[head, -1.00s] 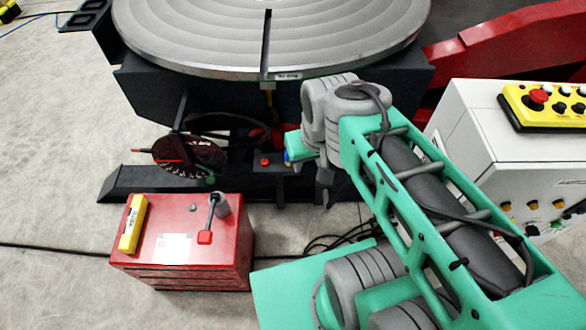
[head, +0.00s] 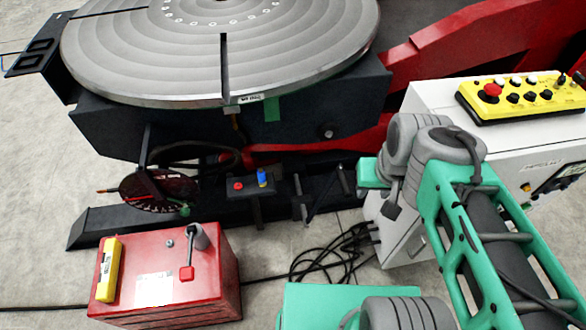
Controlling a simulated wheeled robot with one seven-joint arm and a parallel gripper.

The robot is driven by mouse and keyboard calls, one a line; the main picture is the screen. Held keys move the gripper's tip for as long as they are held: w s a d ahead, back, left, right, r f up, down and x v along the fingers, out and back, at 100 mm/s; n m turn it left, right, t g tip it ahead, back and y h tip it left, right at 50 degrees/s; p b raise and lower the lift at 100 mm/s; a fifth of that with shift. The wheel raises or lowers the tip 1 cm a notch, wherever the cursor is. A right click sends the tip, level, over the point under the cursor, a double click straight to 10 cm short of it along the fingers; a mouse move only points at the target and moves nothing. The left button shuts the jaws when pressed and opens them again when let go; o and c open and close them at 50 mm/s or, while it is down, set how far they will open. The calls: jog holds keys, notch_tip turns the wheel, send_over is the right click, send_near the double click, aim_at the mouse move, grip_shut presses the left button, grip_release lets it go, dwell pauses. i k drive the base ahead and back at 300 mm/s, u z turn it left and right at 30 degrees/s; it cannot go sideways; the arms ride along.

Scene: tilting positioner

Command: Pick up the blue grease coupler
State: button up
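The blue grease coupler (head: 262,178) is a small blue upright piece in the head view. It stands on a dark bracket (head: 252,191) low on the front of the positioner, just right of a red button (head: 238,186). My gripper (head: 391,208) is at the end of my green and grey arm, right of the coupler and apart from it. Only a small dark part of it shows below the grey wrist joints. Its fingers cannot be made out, so whether it is open or shut does not show.
The round tilting table (head: 300,62) overhangs the bracket. A red toolbox (head: 215,275) with a yellow item (head: 109,268) stands in front at left. A white control cabinet (head: 430,100) with a yellow button panel stands at right. Black cables (head: 335,258) lie on the floor between them.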

aim_at(261, 172)
jog(key=z, duration=0.05)
jog(key=i, duration=0.5)
jog(key=u, duration=3.2)
